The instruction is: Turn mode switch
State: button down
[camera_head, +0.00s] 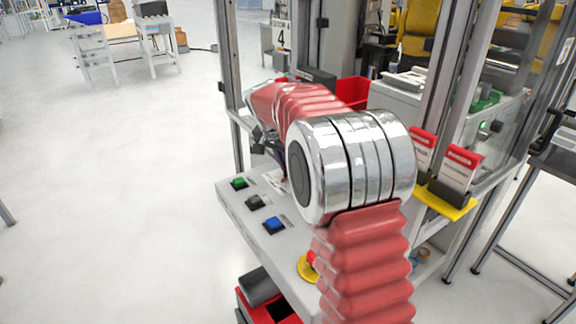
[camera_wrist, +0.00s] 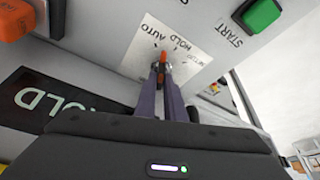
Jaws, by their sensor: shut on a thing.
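The mode switch (camera_wrist: 163,56) is a small orange-red knob on a white label plate (camera_wrist: 185,50) marked AUTO and HOLD, with a third word too small to read. In the wrist view my gripper (camera_wrist: 161,68) has its two slim purple-grey fingers shut on this knob. The knob's tip shows between and just past the fingertips. The pointer's exact setting cannot be told. In the head view my gripper (camera_head: 265,143) is a dark shape over the far end of the grey control panel (camera_head: 233,205), and my arm hides the switch.
The panel carries a green START button (camera_head: 239,183), a black button (camera_head: 255,202), a blue button (camera_head: 274,225) and a red emergency stop (camera_head: 311,261) on a yellow ring, partly behind my arm. Frame posts (camera_head: 229,80) stand close beside the arm. Open floor lies left.

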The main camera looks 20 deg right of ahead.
jog(key=m+g, duration=0.1)
jog(key=m, duration=0.3)
jog(key=shift+w+a+m+g+h, duration=0.2)
jog(key=shift+m+g+h, duration=0.1)
jog(key=shift+m+g, duration=0.1)
jog(key=c, duration=1.8)
grip_release()
jog(key=shift+c, duration=0.2)
jog(key=shift+d, duration=0.1)
jog(key=v, duration=1.3)
jog(key=shift+a+r, duration=0.2)
jog(key=shift+r, duration=0.15)
